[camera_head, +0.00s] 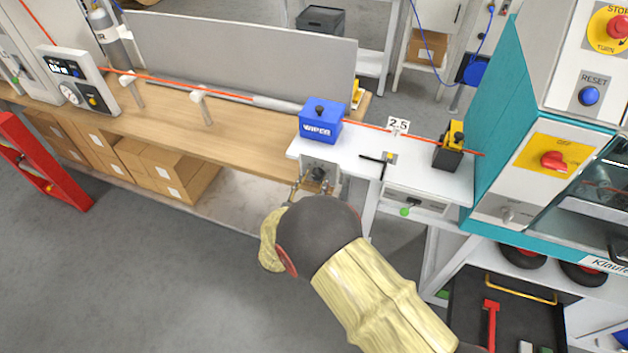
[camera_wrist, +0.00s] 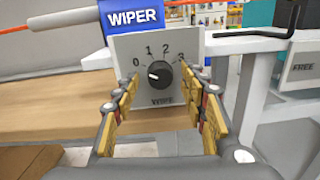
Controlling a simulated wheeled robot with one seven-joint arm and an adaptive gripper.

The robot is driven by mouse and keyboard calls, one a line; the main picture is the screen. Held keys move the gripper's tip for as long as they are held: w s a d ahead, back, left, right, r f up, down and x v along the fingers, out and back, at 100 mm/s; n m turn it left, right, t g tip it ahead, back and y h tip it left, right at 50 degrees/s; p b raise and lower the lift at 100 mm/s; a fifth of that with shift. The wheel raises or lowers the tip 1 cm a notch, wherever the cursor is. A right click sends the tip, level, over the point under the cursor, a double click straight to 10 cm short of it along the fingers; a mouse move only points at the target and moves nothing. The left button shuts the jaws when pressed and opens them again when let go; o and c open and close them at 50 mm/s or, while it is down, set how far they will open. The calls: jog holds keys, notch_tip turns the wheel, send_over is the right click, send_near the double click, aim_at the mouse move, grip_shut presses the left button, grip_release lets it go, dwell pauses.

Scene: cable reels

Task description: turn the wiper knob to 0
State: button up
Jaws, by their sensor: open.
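The wiper knob (camera_wrist: 160,75) is a round black knob on a grey panel (camera_wrist: 120,50) marked 0, 1, 2, 3 and WIPE. Its white mark points left, on the side of the 0; the exact setting is hard to tell. The knob also shows in the head view (camera_head: 318,173), below the blue WIPER box (camera_head: 320,122). My gripper (camera_wrist: 167,84) is open, with one finger on each side of the knob in the wrist view. I see no contact; the remaining gap is unclear. In the head view my arm hides most of the gripper.
An orange cable (camera_head: 170,82) runs through the blue box above the panel. A black hex key (camera_head: 376,162) lies on the white table (camera_head: 425,178) to the right. A wooden bench (camera_head: 240,138) stands left, with boxes below. The teal machine (camera_head: 497,100) stands at right.

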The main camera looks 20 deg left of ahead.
jog(key=s+a, duration=0.1)
jog(key=s, duration=1)
jog(key=shift+s+f, duration=0.15)
jog(key=shift+s, duration=0.2)
jog(key=shift+a, duration=0.15)
